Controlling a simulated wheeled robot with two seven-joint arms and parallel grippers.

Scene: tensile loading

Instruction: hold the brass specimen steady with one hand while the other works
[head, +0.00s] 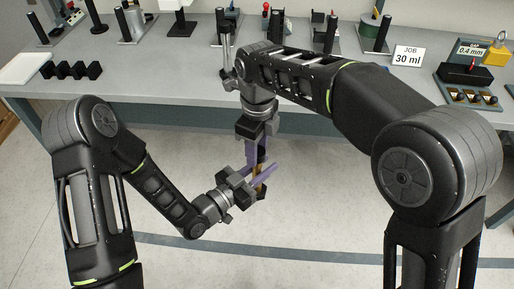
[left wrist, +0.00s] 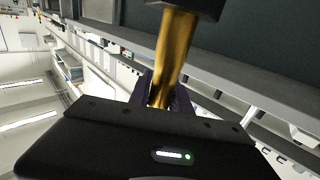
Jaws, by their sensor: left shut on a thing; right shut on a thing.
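The brass specimen (head: 259,171) is a slim gold bar between my two grippers, held in the air in front of the bench. My left gripper (head: 262,178) comes from the left and is shut on its lower part. My right gripper (head: 257,152) points down from above and is shut on its upper part. In the left wrist view, the brass specimen (left wrist: 174,52) runs from a dark block at the top edge down between the purple fingers of my left gripper (left wrist: 163,92). The fingers hide much of the bar in the head view.
The grey bench (head: 180,75) spans the back. It carries several dark posts, a white pad (head: 27,67), black blocks (head: 72,70), a "JOB 30 ml" card (head: 407,56), a gauge reading 0.4 mm (head: 472,50) and a tray (head: 470,97). The floor below is open.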

